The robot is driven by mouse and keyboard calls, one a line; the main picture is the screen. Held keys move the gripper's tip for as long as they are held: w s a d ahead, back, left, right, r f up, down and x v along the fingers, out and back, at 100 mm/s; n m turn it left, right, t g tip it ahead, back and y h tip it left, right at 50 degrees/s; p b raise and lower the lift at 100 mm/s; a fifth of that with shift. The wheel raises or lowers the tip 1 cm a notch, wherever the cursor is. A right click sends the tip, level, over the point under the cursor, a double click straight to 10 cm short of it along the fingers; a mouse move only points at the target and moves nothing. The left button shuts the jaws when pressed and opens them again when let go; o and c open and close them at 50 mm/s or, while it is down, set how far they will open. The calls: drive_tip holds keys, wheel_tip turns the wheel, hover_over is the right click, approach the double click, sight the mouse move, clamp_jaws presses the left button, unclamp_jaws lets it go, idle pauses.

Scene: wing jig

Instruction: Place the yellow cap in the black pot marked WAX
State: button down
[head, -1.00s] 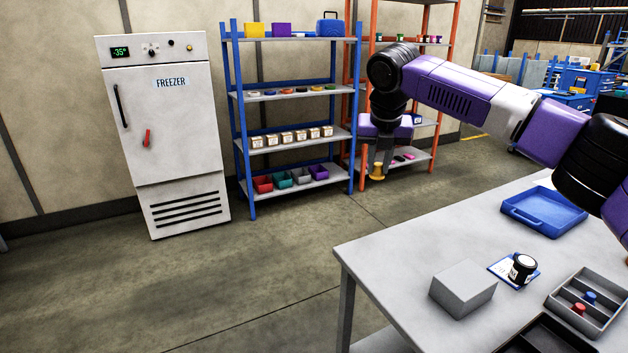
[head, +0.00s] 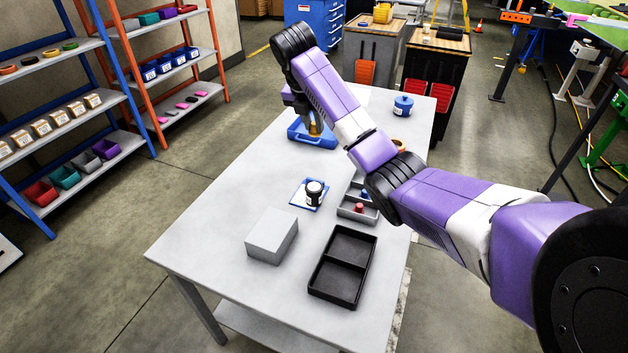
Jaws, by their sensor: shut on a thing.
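My gripper (head: 313,118) is shut on the yellow cap (head: 314,129), which shows small and partly hidden between the fingers. It hangs over the far side of the table, in front of or above the blue tray (head: 297,138); the exact height is hard to tell. The black pot (head: 314,194) stands upright nearer to me, on a blue-edged white card (head: 299,196). It has a white label, too small to read. The gripper is well apart from the pot, on its far side.
A grey block (head: 271,236) and a black two-part tray (head: 342,265) lie nearer on the table (head: 215,215). A grey divided tray (head: 349,212) with a red and a blue piece is right of the pot, partly under my arm. A blue lidded pot (head: 402,106) stands far right.

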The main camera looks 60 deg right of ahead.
wheel_tip(320, 180, down, 20)
drive_tip(key=shift+a+r+p, duration=0.1)
drive_tip(key=shift+r+p, duration=0.1)
drive_tip(key=shift+p, duration=0.45)
drive_tip(key=c, duration=1.3)
unclamp_jaws()
drive_tip(key=shift+f, duration=0.1)
drive_tip(key=shift+o, duration=0.2)
drive_tip(key=v, duration=1.2)
drive_tip(key=shift+b, duration=0.35)
